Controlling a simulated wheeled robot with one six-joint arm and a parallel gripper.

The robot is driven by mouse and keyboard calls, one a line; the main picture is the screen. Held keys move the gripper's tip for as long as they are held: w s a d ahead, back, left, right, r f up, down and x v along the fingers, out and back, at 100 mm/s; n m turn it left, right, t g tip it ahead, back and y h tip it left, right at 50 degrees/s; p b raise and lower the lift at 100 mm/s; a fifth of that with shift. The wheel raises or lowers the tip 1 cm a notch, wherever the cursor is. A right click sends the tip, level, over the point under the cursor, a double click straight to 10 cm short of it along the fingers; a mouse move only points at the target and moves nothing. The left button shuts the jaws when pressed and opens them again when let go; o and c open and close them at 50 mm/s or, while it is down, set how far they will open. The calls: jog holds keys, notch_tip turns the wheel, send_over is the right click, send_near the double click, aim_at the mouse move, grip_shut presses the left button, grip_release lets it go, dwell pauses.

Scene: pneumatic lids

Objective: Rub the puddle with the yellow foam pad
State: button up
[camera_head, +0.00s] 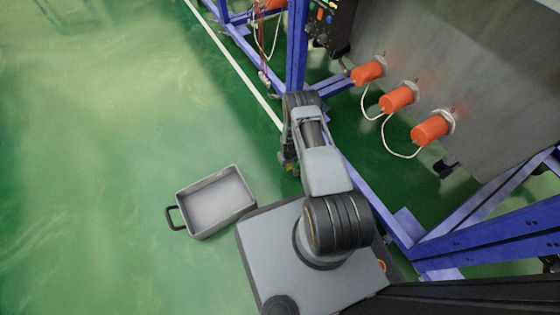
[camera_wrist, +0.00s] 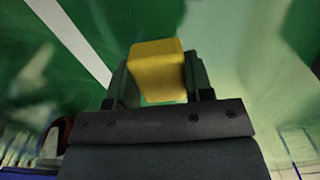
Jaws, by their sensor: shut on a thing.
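My gripper (camera_wrist: 157,82) is shut on the yellow foam pad (camera_wrist: 155,62), a block that sticks out past the fingertips in the wrist view. In the head view my gripper is mostly hidden beneath my arm, left of the blue frame, with only a small yellowish bit showing. The floor below it is glossy green with pale streaks. I cannot clearly tell a puddle from these reflections in either view. Whether the pad touches the floor is also unclear.
A grey tray (camera_head: 186,225) with a black handle is on the floor left of my base. A blue frame (camera_head: 298,48) with a grey panel (camera_head: 480,90) and orange cylinders (camera_head: 399,97) stands at right. A white line (camera_head: 235,65) crosses the floor. Open floor lies left.

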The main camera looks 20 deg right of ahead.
jog(key=shift+r+p, duration=1.2)
jog(key=shift+r, duration=0.85)
